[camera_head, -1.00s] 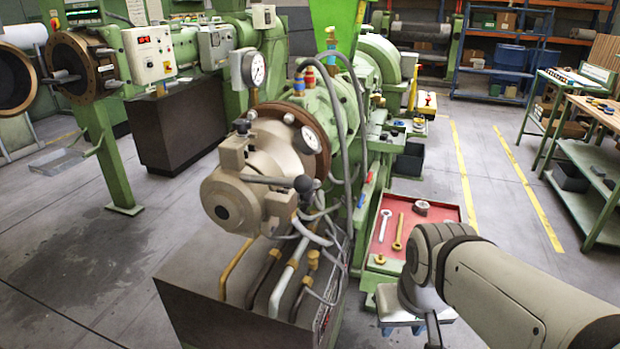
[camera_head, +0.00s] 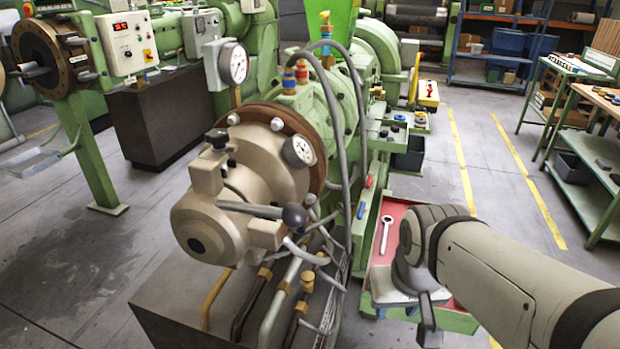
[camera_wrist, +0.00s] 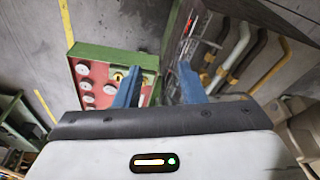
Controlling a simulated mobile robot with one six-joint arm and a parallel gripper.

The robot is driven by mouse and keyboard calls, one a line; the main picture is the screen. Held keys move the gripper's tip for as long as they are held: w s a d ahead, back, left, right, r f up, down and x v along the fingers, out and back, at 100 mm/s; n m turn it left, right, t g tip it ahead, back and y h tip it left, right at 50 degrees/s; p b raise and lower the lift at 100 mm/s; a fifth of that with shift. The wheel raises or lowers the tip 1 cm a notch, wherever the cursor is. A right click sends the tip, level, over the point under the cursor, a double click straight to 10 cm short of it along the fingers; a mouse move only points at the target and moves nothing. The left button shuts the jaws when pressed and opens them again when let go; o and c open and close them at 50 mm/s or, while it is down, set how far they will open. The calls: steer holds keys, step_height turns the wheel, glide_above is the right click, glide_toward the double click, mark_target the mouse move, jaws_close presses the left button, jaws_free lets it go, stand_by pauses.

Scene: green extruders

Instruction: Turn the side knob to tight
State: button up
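The beige head (camera_head: 230,190) of the green extruder fills the middle of the head view. A lever with a black ball knob (camera_head: 294,217) sticks out from its side, and a smaller dark knob (camera_head: 218,138) sits on its upper left. I cannot tell which one is the side knob, nor whether either is tight. My gripper (camera_head: 428,335) hangs at the lower right, well apart from both knobs. In the wrist view, the two blue fingers of my gripper (camera_wrist: 158,80) stand apart with nothing between them.
A red tray (camera_head: 384,262) with a wrench (camera_head: 386,232) lies beside the extruder, and the tray also shows in the wrist view (camera_wrist: 88,72). Pipes (camera_head: 283,292) and grey hoses surround the head's underside. Open floor (camera_head: 480,200) lies to the right.

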steer(key=shift+s+a+r, duration=0.1)
steer(key=shift+s+a, duration=0.05)
steer(key=shift+o, duration=1.4)
steer(key=shift+a+f, duration=0.25)
steer(key=shift+f, duration=0.05)
steer(key=o, duration=0.3)
steer(key=a+f+m+g+y, duration=0.1)
steer(key=a+m+g+y+b, duration=0.1)
steer(key=a+m+y, duration=0.1)
steer(key=a+f+m+g+y, duration=0.1)
steer(key=shift+a+f+m+b, duration=0.3)
steer(key=shift+a+f+b, duration=0.05)
steer(key=w+a+r+m+t+y+b, duration=0.1)
steer(key=w+r+m+t+y+b, duration=0.35)
steer(key=w+m+y, duration=1)
steer(key=w+a+r+n+t+h+p, duration=0.1)
steer(key=w+a+p, duration=0.1)
steer(key=a, duration=0.5)
steer(key=shift+w+a+r+t, duration=0.25)
steer(key=shift+w+r+t, duration=0.1)
steer(key=shift+w, duration=0.5)
steer(key=shift+n+h, duration=0.25)
steer(key=shift+c, duration=0.5)
